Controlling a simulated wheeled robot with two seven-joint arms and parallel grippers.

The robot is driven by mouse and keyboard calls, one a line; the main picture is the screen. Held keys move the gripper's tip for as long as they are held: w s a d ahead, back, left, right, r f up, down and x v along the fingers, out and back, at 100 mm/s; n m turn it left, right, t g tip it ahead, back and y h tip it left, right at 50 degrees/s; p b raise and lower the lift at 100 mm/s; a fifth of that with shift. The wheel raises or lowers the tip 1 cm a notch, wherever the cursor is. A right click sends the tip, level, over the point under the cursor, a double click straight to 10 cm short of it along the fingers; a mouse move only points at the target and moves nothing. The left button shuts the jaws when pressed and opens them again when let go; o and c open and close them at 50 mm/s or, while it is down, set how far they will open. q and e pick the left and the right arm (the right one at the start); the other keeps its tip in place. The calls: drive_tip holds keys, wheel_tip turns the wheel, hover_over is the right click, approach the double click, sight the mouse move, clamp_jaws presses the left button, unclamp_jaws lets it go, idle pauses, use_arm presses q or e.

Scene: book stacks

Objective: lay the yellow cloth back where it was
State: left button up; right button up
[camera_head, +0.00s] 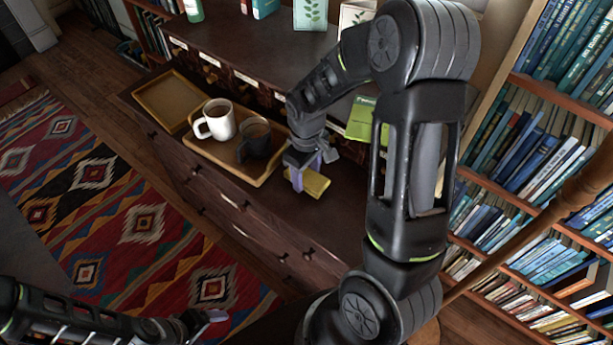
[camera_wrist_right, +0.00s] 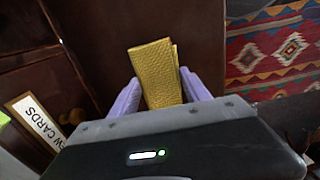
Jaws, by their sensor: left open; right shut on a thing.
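The yellow cloth (camera_head: 314,184) is folded into a small flat strip, over the dark dresser top, right of the tray with mugs. My right gripper (camera_head: 300,178) is shut on it. In the right wrist view the cloth (camera_wrist_right: 154,62) stands out between the two pale purple fingers of the gripper (camera_wrist_right: 158,88). I cannot tell whether the cloth touches the dresser top. My left gripper (camera_head: 205,318) is open and empty at the bottom left, over the rug side, away from the dresser.
A wooden tray (camera_head: 262,179) holds a white mug (camera_head: 219,119) and a dark mug (camera_head: 255,138). An empty tray (camera_head: 150,91) stands left of it. Bookshelves stand at the right. Bare dresser top (camera_head: 330,215) shows in front of the cloth.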

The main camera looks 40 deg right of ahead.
sight(306, 175)
drive_tip(key=shift+f, duration=0.9)
drive_tip(key=shift+f, duration=0.2)
drive_tip(key=o, duration=1.3)
drive_tip(key=shift+r, duration=0.15)
wheel_tip(306, 175, up, 12)
drive_tip(key=shift+r, duration=0.1)
